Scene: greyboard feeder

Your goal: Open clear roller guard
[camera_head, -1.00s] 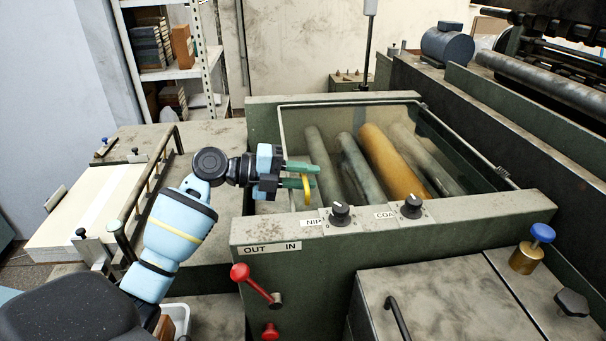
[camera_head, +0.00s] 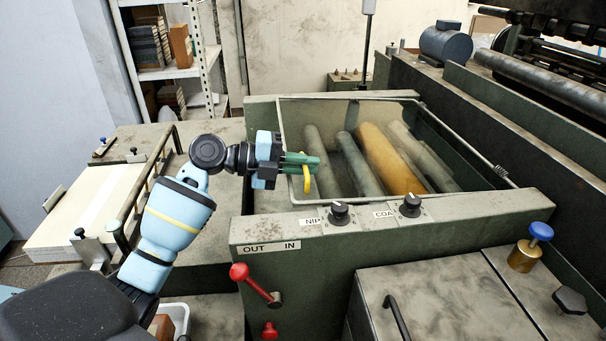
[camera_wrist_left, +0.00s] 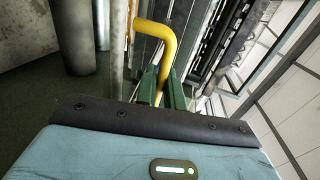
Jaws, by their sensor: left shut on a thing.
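The clear roller guard (camera_head: 338,111) is a see-through panel in a thin metal frame over the rollers in the head view. Its front edge stands slightly above the machine's front wall. Its yellow handle (camera_head: 307,182) is at the left side of the guard, and it also shows in the left wrist view (camera_wrist_left: 158,33). My left gripper (camera_head: 312,164) reaches in from the left, its green fingers shut on the handle. In the left wrist view the fingers (camera_wrist_left: 161,90) flank the yellow bar. My right gripper is not in view.
Several rollers, one of them orange (camera_head: 388,160), lie beneath the guard. The front wall carries two black knobs (camera_head: 339,213) and a red-knobbed lever (camera_head: 255,283). A green side wall (camera_head: 263,118) borders the guard's far left. A blue-topped knob (camera_head: 541,232) stands at right.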

